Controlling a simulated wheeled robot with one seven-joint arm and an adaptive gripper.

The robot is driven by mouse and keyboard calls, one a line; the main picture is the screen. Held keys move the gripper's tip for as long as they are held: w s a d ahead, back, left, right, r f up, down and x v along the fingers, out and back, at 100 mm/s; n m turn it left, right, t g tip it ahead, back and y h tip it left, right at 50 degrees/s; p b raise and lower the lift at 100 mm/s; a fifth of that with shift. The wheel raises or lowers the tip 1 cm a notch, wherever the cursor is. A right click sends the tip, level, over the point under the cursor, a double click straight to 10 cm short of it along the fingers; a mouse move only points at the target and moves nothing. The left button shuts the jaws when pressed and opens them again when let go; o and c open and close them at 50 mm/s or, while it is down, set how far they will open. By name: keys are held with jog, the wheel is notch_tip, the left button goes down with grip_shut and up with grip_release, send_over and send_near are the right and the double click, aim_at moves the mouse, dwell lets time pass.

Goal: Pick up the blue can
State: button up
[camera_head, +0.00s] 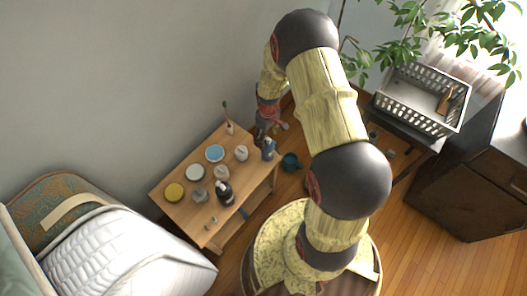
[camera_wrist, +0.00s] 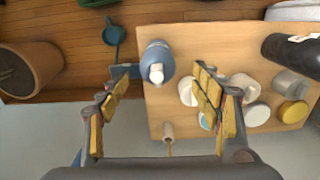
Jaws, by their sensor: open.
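A blue can with a white nozzle (camera_head: 268,150) stands upright near the right end of the wooden table. It also shows in the wrist view (camera_wrist: 156,58), beyond the fingertips and between their lines. My gripper (camera_wrist: 160,85) is open, with its yellow-padded fingers apart and nothing held between them. In the head view my gripper (camera_head: 270,125) is partly hidden by my arm, close to the can. A tin with a light blue top (camera_head: 215,153) also stands on the table; one finger mostly hides it in the wrist view.
The wooden table (camera_head: 178,212) also bears a yellow-topped tin (camera_head: 174,192), several pale tins, a dark bottle (camera_head: 224,192) and a small holder with a brush (camera_head: 230,127). A teal pot (camera_head: 290,161) lies beyond the table's right edge. A wall runs behind.

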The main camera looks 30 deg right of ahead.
aim_at(268, 146)
jog(key=shift+w+d+f+b, duration=0.1)
jog(key=shift+f+b, duration=0.85)
jog(key=shift+f, duration=1.05)
jog(key=shift+d+f+b, duration=0.1)
jog(key=shift+f+b, duration=0.8)
jog(key=shift+f, duration=1.1)
jog(key=shift+r, duration=0.1)
jog(key=shift+c, duration=1.2)
jog(key=c, duration=1.3)
